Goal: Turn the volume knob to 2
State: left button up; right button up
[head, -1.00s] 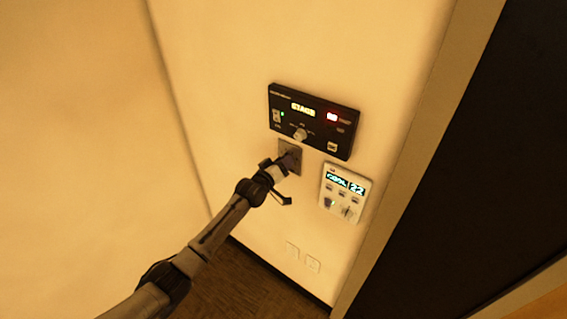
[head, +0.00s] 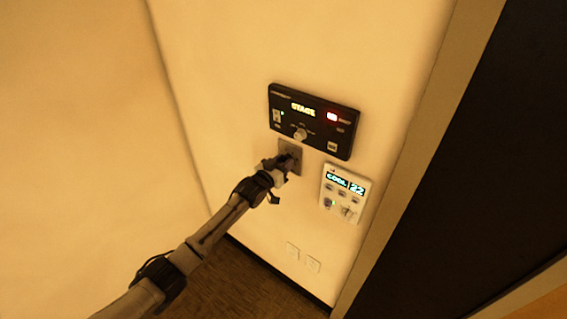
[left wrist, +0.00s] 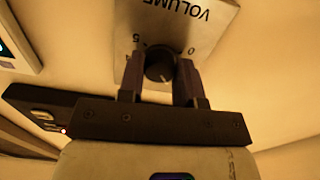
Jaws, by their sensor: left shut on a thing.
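The volume knob (left wrist: 160,66) is round and dark, on a grey plate (left wrist: 205,22) marked "VOLUME". In the left wrist view the plate appears upside down, with the digits 0 and 5 readable near the knob. My left gripper (left wrist: 160,72) is shut on the knob, one finger on each side. A small pale mark shows on the knob's face; I cannot tell which number it points at. In the head view the plate (head: 291,150) is on the wall, partly hidden by my left gripper (head: 288,162). My right gripper is not in view.
A black panel (head: 316,97) reading "STAGE" is on the wall just above the plate. A white thermostat (head: 344,210) reading "COOL 22" is to the lower right. Wall sockets (head: 303,257) are lower down. A dark opening (head: 480,190) is at the right.

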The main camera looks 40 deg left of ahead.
pick_arm(q)
jog(key=shift+m, duration=1.6)
jog(key=o, duration=0.9)
jog(key=shift+o, duration=0.2)
jog(key=shift+s, duration=0.15)
jog(key=s+b, duration=0.1)
jog(key=s, duration=1.2)
jog(key=shift+s+d+b, duration=0.25)
jog(key=shift+s+b, duration=0.05)
jog(key=shift+b, duration=0.1)
